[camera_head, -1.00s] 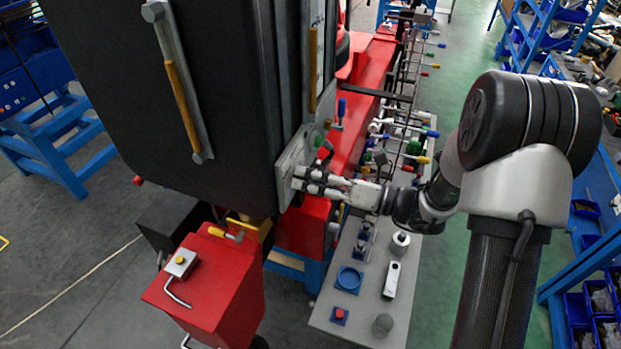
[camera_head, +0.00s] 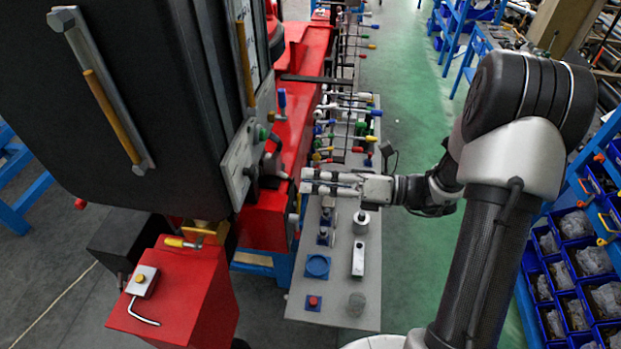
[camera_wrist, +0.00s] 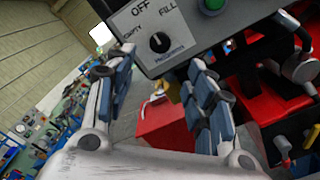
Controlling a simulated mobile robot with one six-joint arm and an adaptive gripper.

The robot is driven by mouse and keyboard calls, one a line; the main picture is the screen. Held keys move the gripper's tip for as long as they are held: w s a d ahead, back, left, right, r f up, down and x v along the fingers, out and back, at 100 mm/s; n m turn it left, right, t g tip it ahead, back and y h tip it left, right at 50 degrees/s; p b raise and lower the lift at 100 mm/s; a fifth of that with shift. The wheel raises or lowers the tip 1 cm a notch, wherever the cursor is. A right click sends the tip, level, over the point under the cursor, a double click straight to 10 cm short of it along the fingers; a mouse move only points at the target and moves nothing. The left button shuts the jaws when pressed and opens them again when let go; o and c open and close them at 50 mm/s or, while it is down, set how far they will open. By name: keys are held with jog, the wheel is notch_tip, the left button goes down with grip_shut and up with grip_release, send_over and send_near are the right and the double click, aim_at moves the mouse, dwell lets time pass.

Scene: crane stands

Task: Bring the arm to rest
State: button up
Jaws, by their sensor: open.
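My gripper (camera_head: 304,181) is open and empty at the end of my arm, which reaches in from the right in the head view. Its fingers point left toward the grey control panel (camera_head: 240,165) on the side of the big black body (camera_head: 120,110), with a gap between them. In the wrist view the two open fingers (camera_wrist: 160,88) frame the panel's lower edge. The panel (camera_wrist: 185,35) shows a black knob (camera_wrist: 159,42) marked OFF, FILL and EMPTY and a green button (camera_wrist: 211,4).
A grey bench (camera_head: 338,300) with knobs, levers and buttons lies below my gripper. A red box (camera_head: 180,300) with a bent lever stands at lower left. Blue racks with bins (camera_head: 570,260) stand at right. Green floor (camera_head: 410,110) is clear between bench and racks.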

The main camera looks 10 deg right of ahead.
dwell(0.3)
jog(key=s+a+f+n+g+h+b, duration=0.3)
jog(key=s+f+n+g+b, duration=0.1)
jog(key=s+n+b, duration=0.25)
jog(key=s+a+f+n+g+h+b, duration=0.35)
jog(key=s+f+n+b, duration=0.2)
jog(key=s+n, duration=0.25)
jog(key=s+d+f+n+t+h+b, duration=0.6)
jog(key=d+f+n+h+b, duration=0.3)
jog(key=n+b, duration=0.5)
jog(key=shift+s+d+f+n+h+b, duration=0.4)
jog(key=shift+s+d+n+h, duration=0.25)
jog(key=shift+n, duration=0.6)
